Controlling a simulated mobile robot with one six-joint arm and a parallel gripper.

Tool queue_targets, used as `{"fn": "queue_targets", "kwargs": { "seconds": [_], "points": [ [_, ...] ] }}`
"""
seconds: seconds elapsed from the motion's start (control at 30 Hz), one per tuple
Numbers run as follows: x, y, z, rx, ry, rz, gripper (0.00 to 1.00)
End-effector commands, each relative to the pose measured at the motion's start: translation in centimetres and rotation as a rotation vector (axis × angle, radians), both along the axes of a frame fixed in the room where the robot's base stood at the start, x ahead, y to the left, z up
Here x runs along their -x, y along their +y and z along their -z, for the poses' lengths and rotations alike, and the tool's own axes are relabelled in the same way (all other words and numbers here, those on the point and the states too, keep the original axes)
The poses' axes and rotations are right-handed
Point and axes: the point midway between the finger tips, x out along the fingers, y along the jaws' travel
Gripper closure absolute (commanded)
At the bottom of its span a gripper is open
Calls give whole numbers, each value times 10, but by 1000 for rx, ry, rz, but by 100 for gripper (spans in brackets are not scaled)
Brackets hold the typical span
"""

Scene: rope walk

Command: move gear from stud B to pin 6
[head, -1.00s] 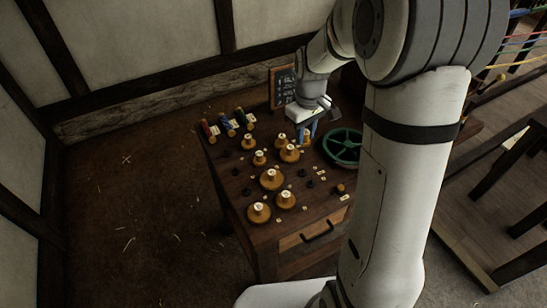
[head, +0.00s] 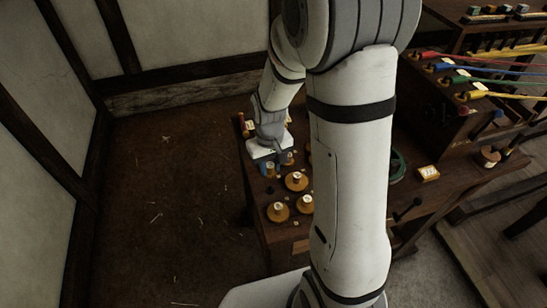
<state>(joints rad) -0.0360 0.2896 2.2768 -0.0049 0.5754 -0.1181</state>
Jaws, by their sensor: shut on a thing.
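My gripper (head: 268,167) is at the left side of the dark wooden table, low over its top. Its fingers are shut on a gear, mostly hidden by the gripper; I cannot read any label on it. Other brass-coloured gears with pale tops stand on the table: one (head: 296,181) just to the right and nearer, and two (head: 278,211) (head: 305,203) at the near edge. Stud B and pin 6 cannot be told apart from here, and my arm hides the middle of the table.
A green wheel (head: 397,165) shows right of my arm, with a dark crank handle (head: 407,208) nearer. A rack with coloured ropes (head: 490,78) stands at the right. The floor left of the table is clear.

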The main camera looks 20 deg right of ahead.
Motion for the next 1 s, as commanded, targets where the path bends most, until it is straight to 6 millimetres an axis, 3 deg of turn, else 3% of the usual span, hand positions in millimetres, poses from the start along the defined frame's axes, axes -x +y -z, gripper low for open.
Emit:
{"fn": "queue_targets", "kwargs": {
  "seconds": [1.0],
  "points": [
    [0, 1, 46, 0, 0, -4, 92]
  ]
}}
